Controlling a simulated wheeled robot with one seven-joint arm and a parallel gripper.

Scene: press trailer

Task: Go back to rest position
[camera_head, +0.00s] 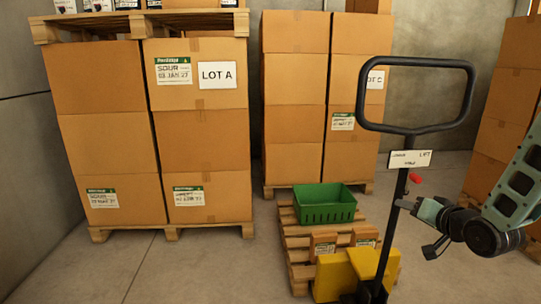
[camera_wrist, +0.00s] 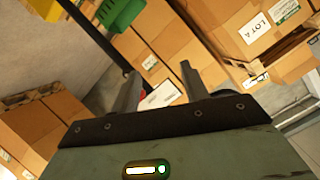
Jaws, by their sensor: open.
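My arm comes in from the right edge in the head view, with the dark wrist end and my gripper (camera_head: 438,246) just right of the pallet jack's handle post. In the wrist view my gripper (camera_wrist: 160,88) has its two dark fingers apart, with nothing held between them. Behind the fingers, the white label (camera_wrist: 160,95) of the pallet jack shows in the gap. The pallet jack (camera_head: 406,150) stands upright with a black loop handle and a yellow base (camera_head: 335,276). Whether a finger touches the jack cannot be told.
A green crate (camera_head: 325,204) and small boxes sit on a low wooden pallet (camera_head: 296,258) in front of the jack. Tall carton stacks stand at left (camera_head: 100,135), behind (camera_head: 295,80) and at right (camera_head: 508,110). Floor (camera_head: 140,265) at the front left is clear.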

